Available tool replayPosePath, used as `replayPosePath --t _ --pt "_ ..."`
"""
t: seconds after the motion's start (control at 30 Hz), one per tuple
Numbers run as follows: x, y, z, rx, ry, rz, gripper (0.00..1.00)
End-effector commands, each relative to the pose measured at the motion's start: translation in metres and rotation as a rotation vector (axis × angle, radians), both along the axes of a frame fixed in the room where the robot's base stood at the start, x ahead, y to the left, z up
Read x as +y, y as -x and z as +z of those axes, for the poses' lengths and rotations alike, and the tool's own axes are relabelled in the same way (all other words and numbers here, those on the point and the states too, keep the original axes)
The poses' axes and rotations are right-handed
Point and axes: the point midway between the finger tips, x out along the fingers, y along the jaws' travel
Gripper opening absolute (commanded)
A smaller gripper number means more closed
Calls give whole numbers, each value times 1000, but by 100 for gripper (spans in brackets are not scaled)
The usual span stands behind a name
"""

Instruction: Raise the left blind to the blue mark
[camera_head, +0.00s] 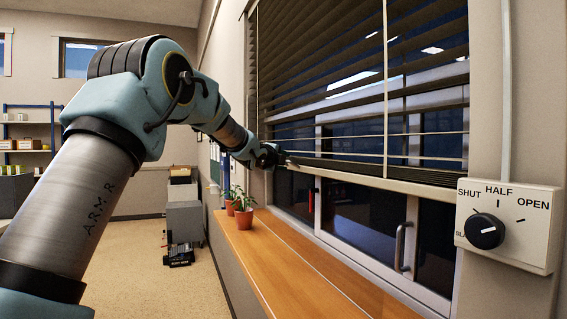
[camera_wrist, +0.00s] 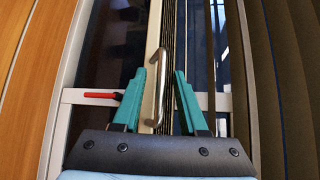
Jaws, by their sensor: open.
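The window blind (camera_head: 320,78) has dark slats and a pale bottom rail (camera_head: 415,188), with open lines of cord above a low stack of slats. A thin vertical strip runs down it; I cannot tell whether this divides two blinds. The wrist view shows the pale rail (camera_wrist: 153,35) with a silver bar handle (camera_wrist: 160,88) in front of it. My gripper (camera_wrist: 160,73) is open, its teal fingers on either side of the handle, with no clear contact. In the head view my gripper (camera_head: 284,160) is at the rail's far left end. I cannot make out a blue mark.
A wooden sill (camera_head: 270,256) runs below the window with potted plants (camera_head: 244,214) on it. A dial box (camera_head: 510,228) marked SHUT, HALF and OPEN is on the right wall. A red-handled part (camera_wrist: 101,95) is left of my fingers. The floor at left is partly clear.

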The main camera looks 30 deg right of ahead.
Motion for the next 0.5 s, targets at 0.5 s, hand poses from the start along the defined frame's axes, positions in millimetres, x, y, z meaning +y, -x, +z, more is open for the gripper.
replayPosePath --t 0.5 --pt "64 51 10 -2 2 2 42"
